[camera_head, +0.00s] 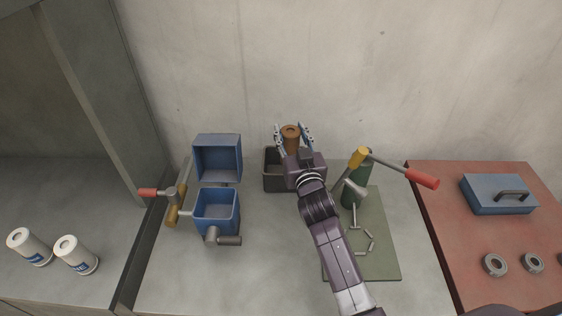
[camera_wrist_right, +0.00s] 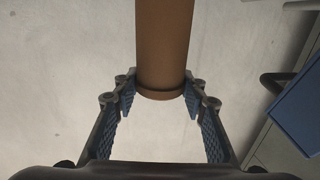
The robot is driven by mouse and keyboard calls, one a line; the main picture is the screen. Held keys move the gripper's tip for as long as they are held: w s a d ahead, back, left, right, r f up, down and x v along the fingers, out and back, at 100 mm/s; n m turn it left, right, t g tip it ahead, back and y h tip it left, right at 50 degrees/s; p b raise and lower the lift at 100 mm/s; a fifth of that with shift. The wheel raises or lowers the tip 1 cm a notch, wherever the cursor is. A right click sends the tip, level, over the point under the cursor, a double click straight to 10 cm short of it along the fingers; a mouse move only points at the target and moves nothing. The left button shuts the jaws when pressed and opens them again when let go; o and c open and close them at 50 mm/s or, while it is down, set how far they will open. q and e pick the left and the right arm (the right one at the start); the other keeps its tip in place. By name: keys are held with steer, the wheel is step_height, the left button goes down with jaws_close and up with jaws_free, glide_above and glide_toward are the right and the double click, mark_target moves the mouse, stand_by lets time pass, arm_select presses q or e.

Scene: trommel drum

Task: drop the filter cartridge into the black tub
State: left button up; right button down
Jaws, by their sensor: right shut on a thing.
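The brown filter cartridge (camera_head: 291,135) is a cylinder with a hollow top. My right gripper (camera_head: 294,138) is shut on it, one finger on each side. The right wrist view shows the cartridge (camera_wrist_right: 164,45) between the blue-padded fingers (camera_wrist_right: 160,92), with its rimmed end near me. The black tub (camera_head: 272,182) stands on the grey surface against the back wall. The gripper and cartridge appear over or just behind the tub, and the gripper hides its right part. I cannot tell the height above it. My left gripper is out of view.
Right is a green device (camera_head: 359,185) with a red-ended handle (camera_head: 421,180) on a green mat (camera_head: 375,262). A blue toolbox (camera_head: 497,195) sits far right; white canisters (camera_head: 76,254) far left.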

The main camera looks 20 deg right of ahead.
mark_target(290, 147)
steer(key=shift+w, duration=0.4)
steer(key=shift+s+f+b, duration=0.3)
steer(key=shift+f+b, duration=0.1)
steer(key=shift+b, duration=0.2)
step_height(290, 147, down, 4)
steer(key=b, duration=0.3)
steer(key=shift+w+b, duration=0.1)
steer(key=shift+b, duration=0.25)
steer(key=shift+f+b, duration=0.45)
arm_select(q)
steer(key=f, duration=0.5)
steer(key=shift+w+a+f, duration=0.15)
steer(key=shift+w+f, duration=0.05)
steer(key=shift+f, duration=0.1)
arm_select(e)
steer(key=c, duration=1.1)
jaws_free()
steer(key=shift+c, duration=0.2)
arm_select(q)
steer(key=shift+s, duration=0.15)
arm_select(e)
steer(key=s, duration=1.2)
steer(key=shift+a, duration=0.35)
